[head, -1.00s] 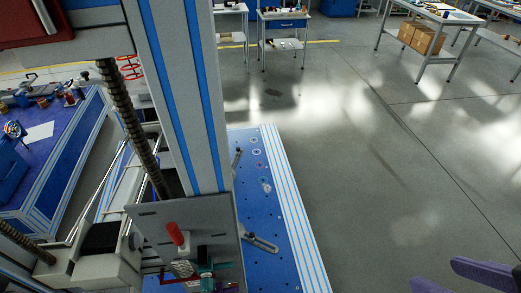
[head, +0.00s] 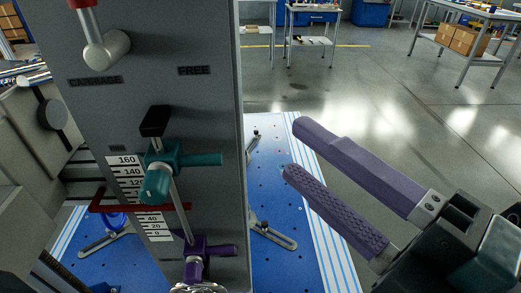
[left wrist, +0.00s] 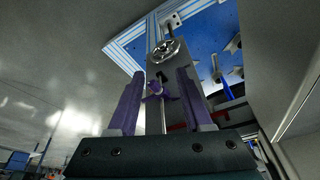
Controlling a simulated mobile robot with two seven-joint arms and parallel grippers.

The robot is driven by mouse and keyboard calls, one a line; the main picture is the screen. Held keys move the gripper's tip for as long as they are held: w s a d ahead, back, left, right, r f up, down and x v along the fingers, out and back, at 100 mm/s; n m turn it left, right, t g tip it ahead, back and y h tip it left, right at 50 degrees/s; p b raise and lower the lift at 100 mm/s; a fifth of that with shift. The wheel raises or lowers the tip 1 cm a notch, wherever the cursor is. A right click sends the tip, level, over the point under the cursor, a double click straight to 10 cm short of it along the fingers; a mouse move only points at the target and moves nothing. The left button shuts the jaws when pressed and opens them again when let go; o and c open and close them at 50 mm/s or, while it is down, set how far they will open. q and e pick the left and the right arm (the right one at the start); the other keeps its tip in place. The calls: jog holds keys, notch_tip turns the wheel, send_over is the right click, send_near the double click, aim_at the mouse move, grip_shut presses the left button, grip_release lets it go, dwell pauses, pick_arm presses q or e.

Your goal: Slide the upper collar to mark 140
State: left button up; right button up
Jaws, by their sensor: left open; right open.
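The upper collar (head: 158,172) is teal, with a side knob, on a thin upright rod in front of a grey plate. It sits beside the 160 to 120 marks of the white scale (head: 126,172); its exact reading is unclear. A purple lower collar (head: 200,258) sits near the rod's foot, below the 0 mark. My right gripper (head: 294,151) is open and empty, right of the plate and apart from both collars. My left gripper (left wrist: 160,73) is open in its wrist view, with a purple collar (left wrist: 160,91) showing between its fingers; contact is unclear.
A red bar (head: 150,207) crosses the scale below the teal collar. A red-topped lever (head: 100,45) juts from the plate above. A handwheel (left wrist: 166,49) shows in the left wrist view. The blue perforated bed (head: 262,200) lies below. Open floor is to the right.

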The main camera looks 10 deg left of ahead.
aim_at(208, 165)
notch_tip(208, 165, down, 5)
jog(key=s+a+n+g+y+b, duration=0.2)
jog(key=s+n+g+y+b, duration=0.1)
jog(key=n, duration=0.1)
jog(key=x, duration=0.9)
jog(key=shift+w+f, duration=0.1)
jog(key=shift+w, duration=0.35)
pick_arm(q)
notch_tip(208, 165, down, 5)
pick_arm(e)
jog(key=c, duration=0.7)
grip_shut()
